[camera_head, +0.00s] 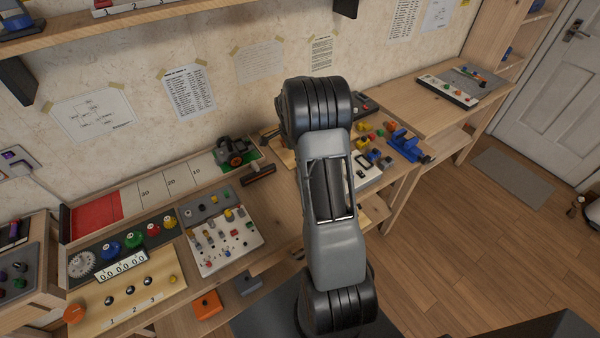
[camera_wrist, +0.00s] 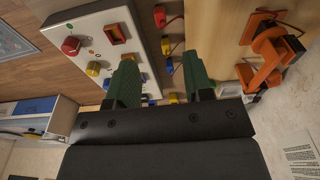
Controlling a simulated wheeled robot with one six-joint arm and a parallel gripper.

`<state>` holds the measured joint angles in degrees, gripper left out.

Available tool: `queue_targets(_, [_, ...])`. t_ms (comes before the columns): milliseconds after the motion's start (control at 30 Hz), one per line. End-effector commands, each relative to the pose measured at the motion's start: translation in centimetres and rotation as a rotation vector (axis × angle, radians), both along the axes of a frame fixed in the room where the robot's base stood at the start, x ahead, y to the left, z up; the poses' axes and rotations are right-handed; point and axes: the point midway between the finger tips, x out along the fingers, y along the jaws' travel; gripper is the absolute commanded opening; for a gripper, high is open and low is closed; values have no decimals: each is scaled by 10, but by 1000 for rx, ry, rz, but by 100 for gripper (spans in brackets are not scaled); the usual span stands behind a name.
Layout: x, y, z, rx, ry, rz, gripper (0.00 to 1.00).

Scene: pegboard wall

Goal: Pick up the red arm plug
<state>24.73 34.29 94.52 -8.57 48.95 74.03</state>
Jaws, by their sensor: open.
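My gripper (camera_wrist: 161,68) is open in the wrist view, its two green fingers apart with nothing held between them. A small red plug-like piece (camera_wrist: 160,15) lies beyond the fingertips at the top middle, with a red cable beside it. I cannot tell for certain which is the red arm plug. Blue and yellow pieces lie between and around them. In the head view my arm hides my gripper, and small red, yellow and blue pieces (camera_head: 366,128) show just right of the arm.
A white panel (camera_wrist: 92,25) with a red knob and yellow parts stands beside the left finger. An orange jointed model (camera_wrist: 272,55) is at the right. In the head view a blue vise (camera_head: 405,145) stands on the bench. The far right bench (camera_head: 400,87) has clear space.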

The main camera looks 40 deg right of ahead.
Motion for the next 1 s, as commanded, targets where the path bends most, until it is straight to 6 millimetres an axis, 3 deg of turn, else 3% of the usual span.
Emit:
queue_targets(300, [-1, -7, -54, 1, 3, -2, 47])
queue_targets(633, [-1, -10, -74, 1, 1, -1, 47])
queue_targets(1000, [0, -16, -117, 2, -1, 0, 47])
